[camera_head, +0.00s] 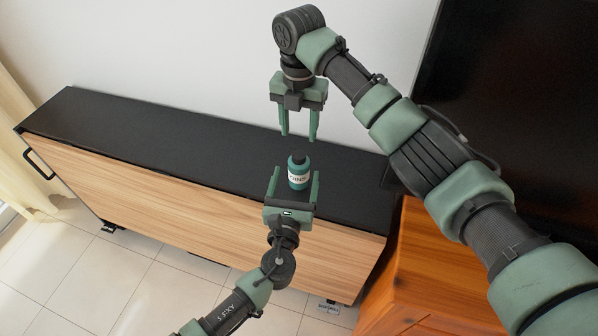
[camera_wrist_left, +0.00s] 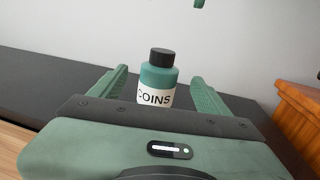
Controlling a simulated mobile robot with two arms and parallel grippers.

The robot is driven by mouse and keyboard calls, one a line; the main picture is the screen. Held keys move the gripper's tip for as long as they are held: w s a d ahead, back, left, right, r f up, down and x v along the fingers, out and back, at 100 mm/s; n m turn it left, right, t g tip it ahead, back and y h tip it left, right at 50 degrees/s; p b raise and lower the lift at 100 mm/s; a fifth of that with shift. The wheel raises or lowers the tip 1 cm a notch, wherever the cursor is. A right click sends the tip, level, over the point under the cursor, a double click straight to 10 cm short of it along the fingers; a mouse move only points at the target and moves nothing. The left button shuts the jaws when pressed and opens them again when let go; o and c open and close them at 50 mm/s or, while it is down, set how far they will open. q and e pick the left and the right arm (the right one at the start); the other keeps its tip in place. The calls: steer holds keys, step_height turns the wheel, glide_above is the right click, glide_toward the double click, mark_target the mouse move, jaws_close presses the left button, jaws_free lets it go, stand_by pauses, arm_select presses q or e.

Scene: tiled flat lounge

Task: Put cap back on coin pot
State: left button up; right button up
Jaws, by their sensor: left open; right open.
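The coin pot (camera_head: 299,178) is a small teal bottle with a white "COINS" label, standing upright on the black cabinet top. It also shows in the left wrist view (camera_wrist_left: 157,84). A black cap (camera_head: 298,156) sits on its top, also seen in the left wrist view (camera_wrist_left: 161,57); I cannot tell if it is tightened. My left gripper (camera_head: 293,171) is open, its fingers on either side of the pot with gaps visible in the wrist view. My right gripper (camera_head: 299,137) is open and empty, pointing down above the cap. A green fingertip (camera_wrist_left: 199,3) shows at the wrist view's top edge.
The long low cabinet (camera_head: 130,128) has a black top, clear to the left of the pot, and a wood front. A white wall (camera_head: 180,60) stands behind. An orange-brown wooden cabinet (camera_head: 420,265) and a large dark panel (camera_head: 515,110) are at the right.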

mark_target(297, 171)
arm_select(q)
steer(key=w, duration=0.5)
steer(key=shift+d, duration=0.35)
jaws_close()
